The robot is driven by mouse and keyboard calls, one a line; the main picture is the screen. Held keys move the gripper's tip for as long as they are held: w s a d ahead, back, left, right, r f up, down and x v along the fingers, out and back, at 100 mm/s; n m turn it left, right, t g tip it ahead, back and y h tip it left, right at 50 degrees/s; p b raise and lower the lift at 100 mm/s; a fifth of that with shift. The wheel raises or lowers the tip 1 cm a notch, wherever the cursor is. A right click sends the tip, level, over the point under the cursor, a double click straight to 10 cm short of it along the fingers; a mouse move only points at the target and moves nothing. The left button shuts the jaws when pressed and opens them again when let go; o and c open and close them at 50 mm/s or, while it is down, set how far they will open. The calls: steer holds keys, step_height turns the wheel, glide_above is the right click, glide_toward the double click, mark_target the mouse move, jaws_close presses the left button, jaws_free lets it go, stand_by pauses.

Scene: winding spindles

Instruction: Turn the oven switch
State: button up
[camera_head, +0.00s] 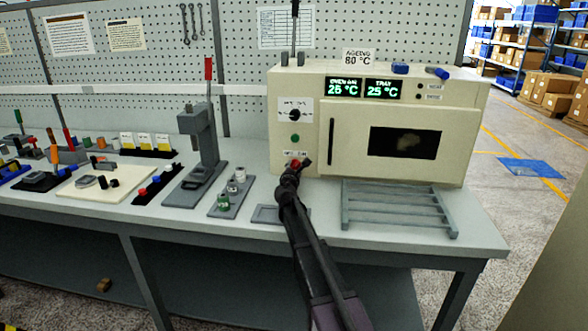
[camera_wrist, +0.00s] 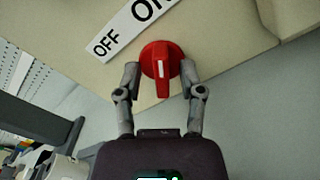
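The oven (camera_head: 375,125) is a cream box at the right of the bench. Its red rotary switch (camera_head: 295,163) is low on the left of its front, partly hidden by my gripper (camera_head: 293,172). In the wrist view the red switch (camera_wrist: 161,60) has a raised handle with a white line, roughly upright in the picture. A white label (camera_wrist: 130,25) beside it reads OFF and ON. My gripper (camera_wrist: 160,76) is open, one finger on each side of the switch, close to its rim. I cannot tell whether the fingers touch it.
A grey rack (camera_head: 400,210) stands on the bench in front of the oven, right of my arm. A small tray with cups (camera_head: 232,190) and a press (camera_head: 200,150) stand to the left. A black dial and green button are above the switch.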

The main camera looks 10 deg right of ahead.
steer(key=shift+s, duration=0.15)
steer(key=v, duration=1.1)
steer(key=shift+s+a, duration=0.15)
steer(key=shift+s, duration=0.2)
steer(key=shift+r, duration=0.2)
